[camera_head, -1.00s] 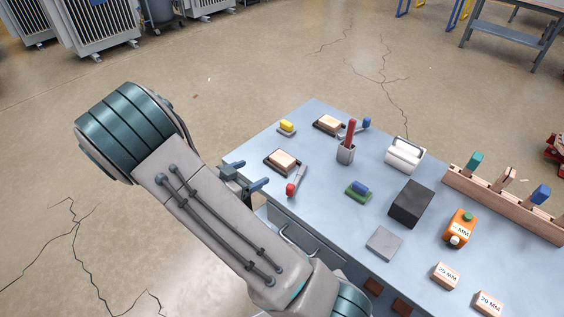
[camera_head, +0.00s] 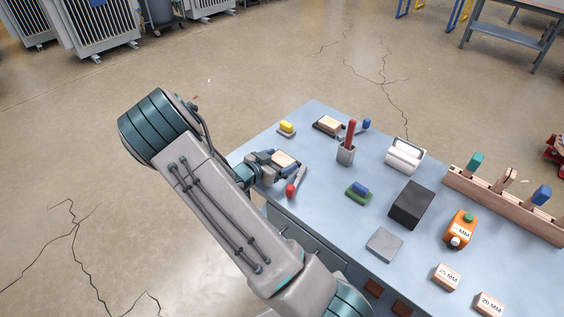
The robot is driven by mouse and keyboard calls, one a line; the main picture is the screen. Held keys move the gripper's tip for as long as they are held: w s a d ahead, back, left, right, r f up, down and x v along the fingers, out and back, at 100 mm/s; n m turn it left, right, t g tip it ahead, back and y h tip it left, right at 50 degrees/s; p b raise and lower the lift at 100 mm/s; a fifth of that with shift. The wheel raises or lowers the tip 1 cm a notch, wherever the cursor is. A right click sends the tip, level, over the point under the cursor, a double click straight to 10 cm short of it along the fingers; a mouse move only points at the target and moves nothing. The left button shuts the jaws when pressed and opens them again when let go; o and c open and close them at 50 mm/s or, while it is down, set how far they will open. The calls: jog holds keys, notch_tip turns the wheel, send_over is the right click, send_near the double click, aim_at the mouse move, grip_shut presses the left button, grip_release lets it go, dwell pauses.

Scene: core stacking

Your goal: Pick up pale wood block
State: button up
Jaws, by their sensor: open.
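A pale wood block (camera_head: 287,158) lies on a dark tray at the table's left edge. A second pale wood block (camera_head: 330,122) lies on another dark tray farther back. My gripper (camera_head: 281,165) is open at the nearer block, reaching in from the left. It partly covers that block and its tray. I cannot tell whether the fingers touch the block or are above it.
A red-handled tool (camera_head: 292,188) lies close to my gripper on the blue-grey table (camera_head: 328,212).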

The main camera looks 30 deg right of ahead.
jog(key=shift+d, duration=0.1)
jog(key=c, duration=0.8)
